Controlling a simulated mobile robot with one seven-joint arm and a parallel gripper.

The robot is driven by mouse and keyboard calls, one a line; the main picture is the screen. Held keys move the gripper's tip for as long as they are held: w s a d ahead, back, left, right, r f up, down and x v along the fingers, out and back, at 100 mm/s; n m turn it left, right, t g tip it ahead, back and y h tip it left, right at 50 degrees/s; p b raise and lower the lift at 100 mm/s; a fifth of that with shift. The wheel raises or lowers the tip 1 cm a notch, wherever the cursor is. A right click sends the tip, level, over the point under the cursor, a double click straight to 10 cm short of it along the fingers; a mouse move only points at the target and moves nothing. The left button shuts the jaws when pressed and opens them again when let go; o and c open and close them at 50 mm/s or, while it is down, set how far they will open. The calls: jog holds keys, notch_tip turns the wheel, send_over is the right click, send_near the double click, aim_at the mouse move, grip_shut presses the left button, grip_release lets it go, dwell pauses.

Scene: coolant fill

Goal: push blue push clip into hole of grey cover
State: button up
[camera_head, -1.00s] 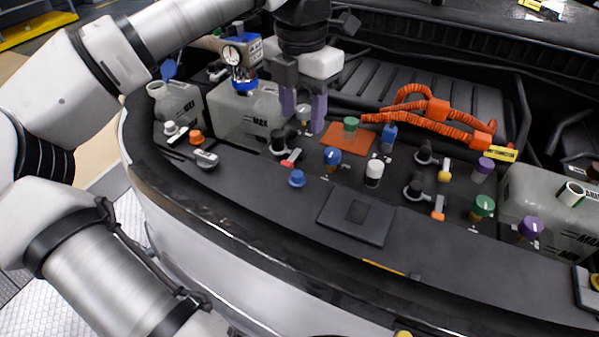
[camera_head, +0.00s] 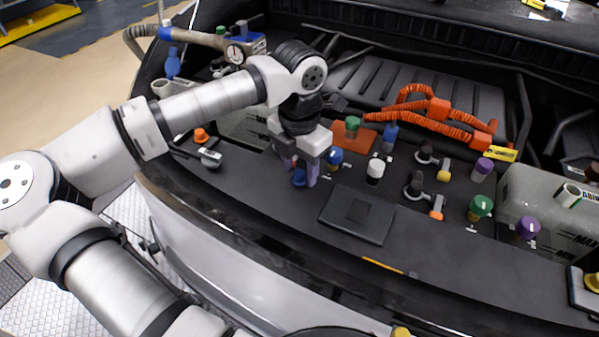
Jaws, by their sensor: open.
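The blue push clip (camera_head: 299,179) stands on the dark grey cover panel (camera_head: 270,201) along the car's front edge. My gripper (camera_head: 300,176) points down over it, with its two purple fingers apart. The clip shows between or just behind the fingertips, partly hidden by them. I cannot tell whether the fingers touch it. The hole is not clearly visible, and I cannot tell how deep the clip sits.
A blue cap (camera_head: 334,158) stands close right of the fingers, with a white cap (camera_head: 375,171) beyond it. A flat black square plate (camera_head: 340,218) lies to the right. Orange cables (camera_head: 460,122) run behind.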

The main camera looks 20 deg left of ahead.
jog(key=shift+f, duration=0.2)
grip_shut()
jog(key=shift+r, duration=0.1)
